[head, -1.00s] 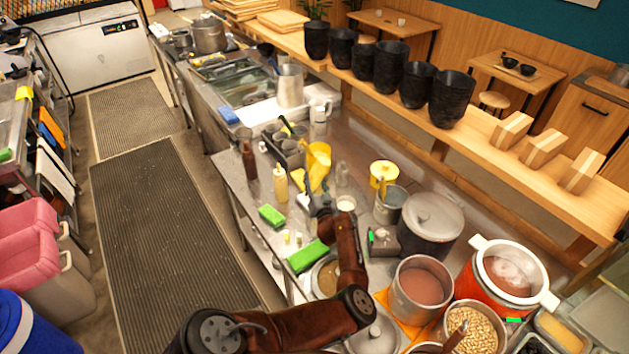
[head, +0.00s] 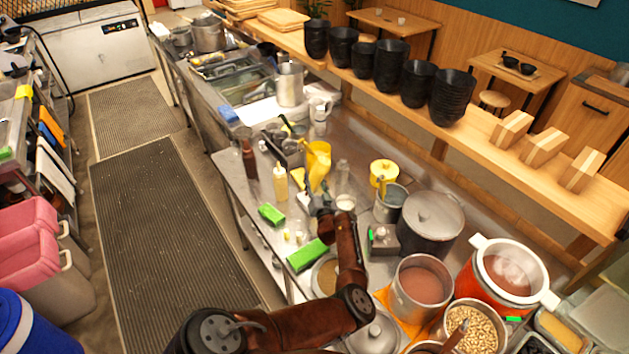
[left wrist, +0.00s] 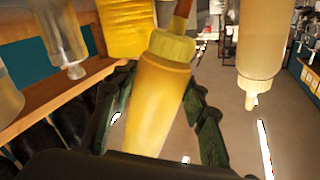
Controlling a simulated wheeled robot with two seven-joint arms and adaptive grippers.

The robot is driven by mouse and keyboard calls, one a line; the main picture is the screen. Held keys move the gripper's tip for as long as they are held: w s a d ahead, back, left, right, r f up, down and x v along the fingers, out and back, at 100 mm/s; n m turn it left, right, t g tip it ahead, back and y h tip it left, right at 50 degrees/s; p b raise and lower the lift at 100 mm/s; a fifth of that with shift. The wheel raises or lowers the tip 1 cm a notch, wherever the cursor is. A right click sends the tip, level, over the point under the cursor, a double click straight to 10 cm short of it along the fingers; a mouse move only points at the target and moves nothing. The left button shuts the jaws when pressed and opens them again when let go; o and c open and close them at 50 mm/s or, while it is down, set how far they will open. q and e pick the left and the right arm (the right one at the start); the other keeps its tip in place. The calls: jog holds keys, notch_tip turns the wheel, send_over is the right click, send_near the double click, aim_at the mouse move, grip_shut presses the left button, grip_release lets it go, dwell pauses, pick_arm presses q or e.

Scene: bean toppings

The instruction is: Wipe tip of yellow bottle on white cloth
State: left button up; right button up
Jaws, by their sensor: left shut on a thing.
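My left gripper (head: 322,203) is above the counter in the middle of the head view. In the left wrist view my left gripper (left wrist: 157,115) is shut around a yellow bottle (left wrist: 157,100), with a dark finger on each side. My right gripper is not in view.
A brown bottle (head: 249,158) is farther left. Green sponges (head: 271,215) lie in front. Several pots, including a lidded pot (head: 431,220), crowd the right.

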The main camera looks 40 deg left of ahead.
aim_at(321, 172)
pick_arm(q)
jog(key=shift+d, duration=0.15)
dwell(0.3)
jog(key=shift+s+d+f+p, duration=0.1)
jog(key=shift+s+d+p, duration=0.15)
jog(key=shift+d+p, duration=0.4)
jog(key=shift+s+d+r+p, duration=0.1)
jog(key=shift+s+d+p, duration=0.15)
jog(key=shift+d, duration=0.7)
jog(key=shift+s+d+f+p, duration=0.1)
jog(key=shift+s+d+p, duration=0.25)
jog(key=shift+d, duration=0.45)
jog(key=shift+w, duration=0.1)
notch_tip(321, 172, up, 6)
jog(key=p, duration=0.5)
jog(key=shift+a+f, duration=0.1)
jog(key=shift+r+p, duration=0.25)
jog(key=shift+p, duration=0.2)
